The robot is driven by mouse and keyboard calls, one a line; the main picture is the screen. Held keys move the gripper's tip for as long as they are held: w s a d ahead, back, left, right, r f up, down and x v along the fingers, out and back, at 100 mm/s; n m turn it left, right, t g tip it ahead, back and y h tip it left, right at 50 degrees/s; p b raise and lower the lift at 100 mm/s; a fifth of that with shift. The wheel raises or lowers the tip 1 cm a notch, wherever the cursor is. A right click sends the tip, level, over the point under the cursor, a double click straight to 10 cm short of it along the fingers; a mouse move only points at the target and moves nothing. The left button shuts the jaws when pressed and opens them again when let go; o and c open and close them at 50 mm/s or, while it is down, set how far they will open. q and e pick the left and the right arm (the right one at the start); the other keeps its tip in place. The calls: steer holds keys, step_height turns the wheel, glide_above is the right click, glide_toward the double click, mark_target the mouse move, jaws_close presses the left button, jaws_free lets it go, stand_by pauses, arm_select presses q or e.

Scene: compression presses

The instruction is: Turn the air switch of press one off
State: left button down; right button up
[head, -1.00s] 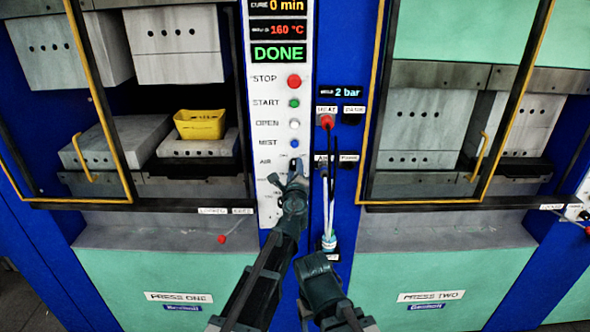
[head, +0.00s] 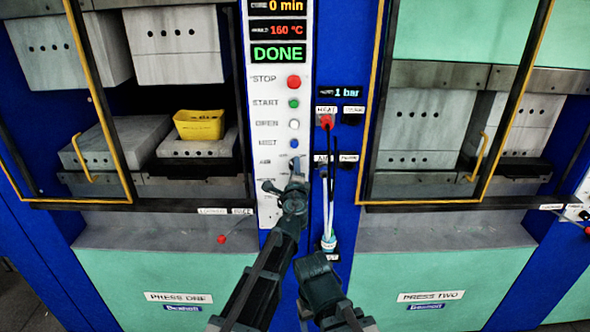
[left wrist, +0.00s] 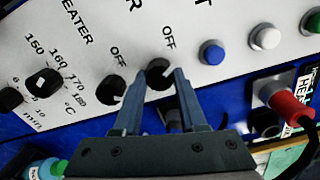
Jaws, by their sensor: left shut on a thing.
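The air switch of press one is a dark round knob (left wrist: 158,70) on the white panel, with the word OFF beside it in the left wrist view. My left gripper (left wrist: 160,76) is shut on this knob, one finger on each side. In the head view my left gripper (head: 296,172) is at the panel beside the AIR label and hides the knob. The knob's pointer is not clear. The pressure display (head: 341,92) reads 1 bar. My right arm (head: 320,284) shows low, right of the left arm; its fingertips cannot be made out.
The heater knob (left wrist: 112,91) sits close beside the air knob, with a temperature dial (left wrist: 44,82) beyond. The blue mist button (head: 294,143) is just above my left gripper. A red connector (head: 326,121) with hanging cables is to the right. A yellow part (head: 199,124) lies in press one.

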arm_select(q)
steer(key=shift+s, duration=0.1)
steer(key=shift+c, duration=2.3)
jaws_free()
